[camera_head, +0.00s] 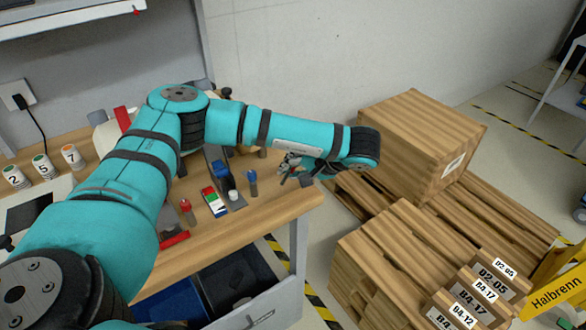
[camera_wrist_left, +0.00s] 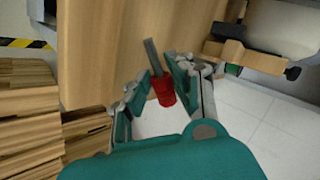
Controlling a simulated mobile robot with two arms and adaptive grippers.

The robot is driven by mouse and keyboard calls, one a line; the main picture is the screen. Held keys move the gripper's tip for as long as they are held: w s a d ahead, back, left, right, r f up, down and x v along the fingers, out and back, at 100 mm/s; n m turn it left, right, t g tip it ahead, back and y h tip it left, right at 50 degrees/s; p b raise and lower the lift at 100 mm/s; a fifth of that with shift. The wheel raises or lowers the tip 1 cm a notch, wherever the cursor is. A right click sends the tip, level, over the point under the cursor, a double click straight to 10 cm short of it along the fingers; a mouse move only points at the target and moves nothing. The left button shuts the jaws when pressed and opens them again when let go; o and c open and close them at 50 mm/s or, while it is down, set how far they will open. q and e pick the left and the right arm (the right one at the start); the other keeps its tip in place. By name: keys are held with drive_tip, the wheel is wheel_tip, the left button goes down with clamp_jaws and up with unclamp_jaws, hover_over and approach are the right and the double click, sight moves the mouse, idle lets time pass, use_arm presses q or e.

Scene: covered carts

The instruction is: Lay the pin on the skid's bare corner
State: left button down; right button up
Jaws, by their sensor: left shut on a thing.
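The pin has a red grip (camera_wrist_left: 164,90) and a grey shaft, seen in the left wrist view. My left gripper (camera_wrist_left: 158,82) is shut on it, and the shaft points away from the palm. In the head view my left gripper (camera_head: 290,172) is by the right end of the workbench, above its edge. The pin is hard to make out there. The wooden skid (camera_head: 510,213) stands on the floor to the right, carrying boxes. Bare slats show along its right side and at its left side (camera_head: 348,195). My right gripper is in neither view.
The workbench (camera_head: 265,210) holds a red-topped item (camera_head: 187,211), a blue-topped item (camera_head: 252,183), a small coloured box (camera_head: 214,202) and numbered cups (camera_head: 42,166). A large box (camera_head: 420,140), a lower box (camera_head: 385,260) and labelled small boxes (camera_head: 490,280) crowd the skid.

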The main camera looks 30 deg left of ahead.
sight(292, 181)
use_arm(q)
drive_tip(key=shift+f, duration=0.2)
drive_tip(key=shift+s+d+f, duration=0.1)
drive_tip(key=shift+s+f, duration=0.05)
drive_tip(key=shift+f, duration=0.25)
drive_tip(key=shift+s+f+b, duration=0.1)
drive_tip(key=shift+f+b, duration=0.25)
drive_tip(key=shift+b, duration=0.05)
drive_tip(key=shift+f, duration=0.1)
drive_tip(key=shift+s+d+f+b, duration=0.2)
drive_tip(key=shift+f+b, duration=0.2)
drive_tip(key=shift+f, duration=0.2)
drive_tip(key=c, duration=1.4)
unclamp_jaws()
drive_tip(key=o, duration=0.5)
drive_tip(key=shift+w+a+f, duration=0.2)
drive_tip(key=shift+w+f, duration=0.05)
drive_tip(key=shift+w, duration=0.1)
drive_tip(key=shift+c, duration=0.2)
drive_tip(key=shift+o, duration=0.2)
drive_tip(key=shift+s+r, duration=0.1)
drive_tip(key=shift+r, duration=0.15)
